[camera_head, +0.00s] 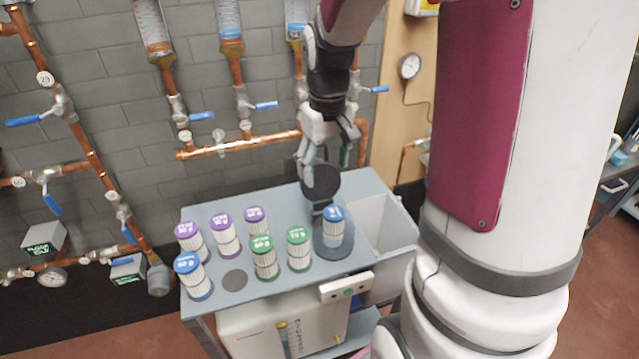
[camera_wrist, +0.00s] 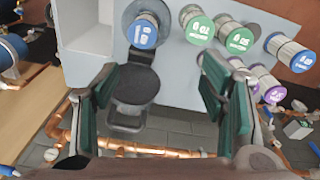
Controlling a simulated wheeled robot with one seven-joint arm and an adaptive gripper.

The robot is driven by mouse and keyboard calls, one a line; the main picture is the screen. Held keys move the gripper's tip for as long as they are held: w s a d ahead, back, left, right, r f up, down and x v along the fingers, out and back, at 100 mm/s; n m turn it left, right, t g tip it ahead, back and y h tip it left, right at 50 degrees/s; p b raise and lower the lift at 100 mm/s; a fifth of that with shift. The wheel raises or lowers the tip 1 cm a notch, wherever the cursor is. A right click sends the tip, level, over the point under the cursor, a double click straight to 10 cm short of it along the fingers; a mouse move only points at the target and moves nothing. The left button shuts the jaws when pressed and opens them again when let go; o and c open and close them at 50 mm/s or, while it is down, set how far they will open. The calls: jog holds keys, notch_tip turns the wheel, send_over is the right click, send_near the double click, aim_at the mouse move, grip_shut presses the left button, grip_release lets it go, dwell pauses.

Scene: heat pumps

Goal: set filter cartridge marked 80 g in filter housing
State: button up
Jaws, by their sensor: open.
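White pleated cartridges with coloured caps stand on the grey cart top. A blue-capped cartridge (camera_head: 334,226) stands upright on the round dark base of the filter housing (camera_head: 331,249); whether it is fully seated I cannot tell. It also shows in the wrist view (camera_wrist: 144,32). The housing's black round lid (camera_head: 322,182) is swung open behind it, also in the wrist view (camera_wrist: 136,86). Two green-capped cartridges (camera_head: 264,257) (camera_head: 298,248) stand left of the housing. Cap marks are too small to read surely. My gripper (camera_head: 326,160) is open and empty above the lid; it also shows in the wrist view (camera_wrist: 158,88).
Three purple-capped cartridges (camera_head: 222,232) and another blue-capped one (camera_head: 193,276) stand at the cart's left. A bare dark round spot (camera_head: 235,279) lies among them. An open bin (camera_head: 389,221) is at the right. Copper pipes (camera_head: 240,146) run along the wall behind.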

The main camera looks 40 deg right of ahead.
jog(key=s+a+r+t, duration=0.4)
jog(key=s+a+r, duration=0.8)
jog(key=s, duration=0.4)
jog(key=shift+s+a+r+n, duration=0.3)
jog(key=shift+a+r+n, duration=0.1)
jog(key=shift+a, duration=0.5)
